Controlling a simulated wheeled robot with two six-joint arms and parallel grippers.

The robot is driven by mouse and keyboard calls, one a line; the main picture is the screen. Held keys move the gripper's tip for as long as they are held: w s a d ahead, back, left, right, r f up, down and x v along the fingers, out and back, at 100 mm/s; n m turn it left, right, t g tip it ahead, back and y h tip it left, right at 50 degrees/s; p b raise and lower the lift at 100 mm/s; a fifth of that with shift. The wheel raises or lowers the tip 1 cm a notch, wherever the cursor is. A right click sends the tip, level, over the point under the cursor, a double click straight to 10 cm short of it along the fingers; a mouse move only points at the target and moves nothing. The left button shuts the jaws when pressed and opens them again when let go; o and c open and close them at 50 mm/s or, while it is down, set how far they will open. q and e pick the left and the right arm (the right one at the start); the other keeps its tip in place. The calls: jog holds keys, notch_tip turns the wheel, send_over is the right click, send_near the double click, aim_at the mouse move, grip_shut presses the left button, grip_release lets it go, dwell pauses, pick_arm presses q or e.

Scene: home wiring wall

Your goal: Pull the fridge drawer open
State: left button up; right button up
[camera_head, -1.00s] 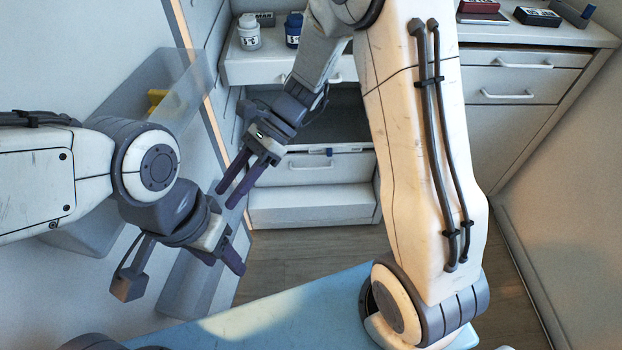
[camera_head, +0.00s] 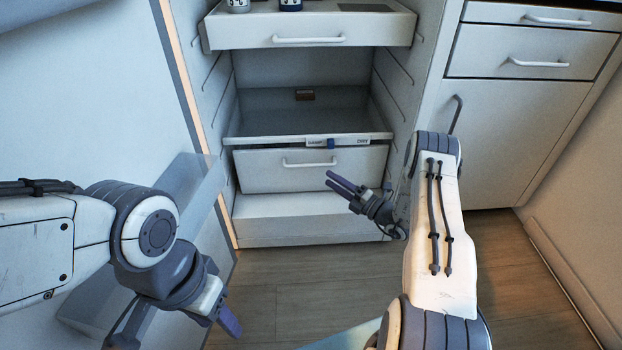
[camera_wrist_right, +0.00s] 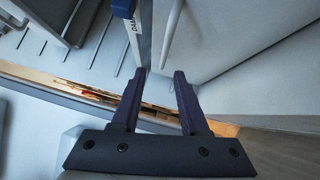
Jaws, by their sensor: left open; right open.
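The closed-looking white fridge drawer (camera_head: 264,181) sits low in the open fridge, with a white bar handle (camera_head: 310,164) on its front. My right gripper (camera_head: 328,178) is open and empty, just below and right of the handle in the head view, pointing left. In the right wrist view, the handle (camera_wrist_right: 172,35) lies beyond the open fingertips (camera_wrist_right: 157,73), apart from them, beside the drawer front (camera_wrist_right: 225,45). My left gripper (camera_head: 230,324) is open at the lower left, far from the drawer; its fingers partly overlap.
A strip with a blue slider (camera_head: 331,143) runs above the drawer front. An upper drawer (camera_head: 240,32) holding jars stands out above. A fridge ledge (camera_head: 290,207) lies below. A translucent door bin (camera_head: 195,190) is at left, cabinets (camera_head: 520,110) at right. Floor in front is clear.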

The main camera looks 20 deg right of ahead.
aim_at(311, 166)
jog(key=shift+m+t, duration=0.3)
jog(key=shift+w+d+f+b+x, duration=0.15)
jog(key=shift+b+x, duration=0.65)
jog(key=shift+x, duration=0.85)
jog(key=shift+w+d+f+b+x, duration=0.15)
jog(key=shift+b+x, duration=0.65)
jog(key=shift+x, duration=0.8)
jog(key=shift+f+b+x, duration=0.2)
jog(key=shift+b+x, duration=0.6)
jog(key=shift+x, duration=0.85)
grip_shut()
jog(key=shift+s, duration=0.1)
